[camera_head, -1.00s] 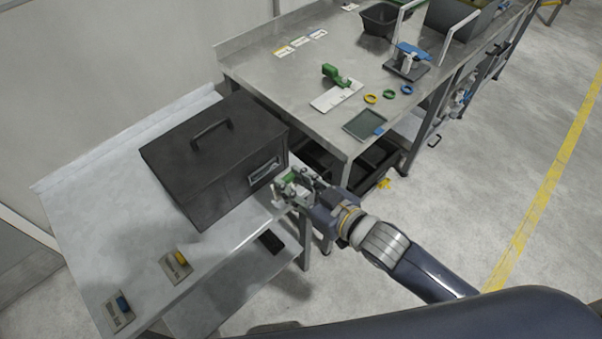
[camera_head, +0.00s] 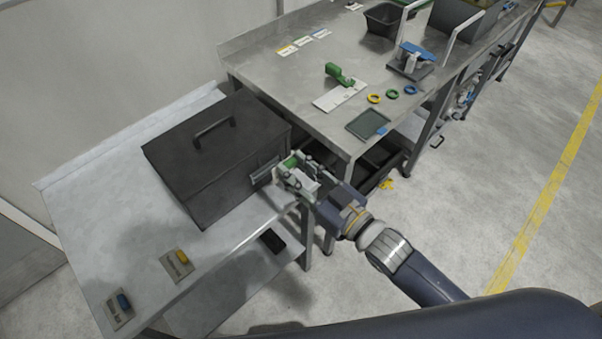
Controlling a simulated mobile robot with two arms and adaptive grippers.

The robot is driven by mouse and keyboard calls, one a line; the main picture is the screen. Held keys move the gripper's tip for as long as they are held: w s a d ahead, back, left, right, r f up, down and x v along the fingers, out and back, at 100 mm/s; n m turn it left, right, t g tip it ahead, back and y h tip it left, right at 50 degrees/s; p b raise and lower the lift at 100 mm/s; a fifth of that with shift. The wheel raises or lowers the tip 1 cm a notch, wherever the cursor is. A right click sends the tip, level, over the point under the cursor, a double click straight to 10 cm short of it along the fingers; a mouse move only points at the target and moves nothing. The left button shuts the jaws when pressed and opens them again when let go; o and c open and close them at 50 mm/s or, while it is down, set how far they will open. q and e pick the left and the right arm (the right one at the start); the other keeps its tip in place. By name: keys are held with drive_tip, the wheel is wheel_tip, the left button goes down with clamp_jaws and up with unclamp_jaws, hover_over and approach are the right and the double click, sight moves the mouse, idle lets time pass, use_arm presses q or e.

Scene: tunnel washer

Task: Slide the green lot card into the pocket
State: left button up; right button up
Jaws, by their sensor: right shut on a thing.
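My right gripper (camera_head: 294,178) is shut on the green lot card (camera_head: 292,162), whose green part shows between the fingers. The gripper is at the front right of the dark box, close to the pocket. The pocket (camera_head: 264,170) is a light-framed slot on the front face of the dark box (camera_head: 212,155). My fingers hide part of the pocket and most of the card. I cannot tell whether the card touches the pocket. My left gripper is not in view.
The box stands on a light table (camera_head: 120,215) with a yellow-tagged card (camera_head: 177,265) and a blue-tagged card (camera_head: 120,308) at its front. A steel bench (camera_head: 300,85) behind holds a green tool (camera_head: 339,74), coloured rings (camera_head: 392,94) and a grey tray (camera_head: 364,126).

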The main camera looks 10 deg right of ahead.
drive_tip(key=shift+w+a+f+b, duration=0.3)
drive_tip(key=shift+w+a+b, duration=0.25)
drive_tip(key=shift+w, duration=0.3)
drive_tip(key=shift+w+a+f+b, duration=0.6)
drive_tip(key=shift+w+b, duration=0.2)
drive_tip(key=shift+b, duration=0.15)
drive_tip(key=shift+w+a+f+b, duration=0.55)
drive_tip(key=shift+w+a+b, duration=0.1)
drive_tip(key=shift+w+b, duration=0.2)
drive_tip(key=shift+w+a+f+b, duration=0.6)
drive_tip(key=shift+w+b, duration=0.15)
drive_tip(key=shift+b, duration=0.25)
drive_tip(key=shift+f, duration=0.45)
drive_tip(key=shift+f, duration=0.25)
drive_tip(key=shift+f, duration=0.25)
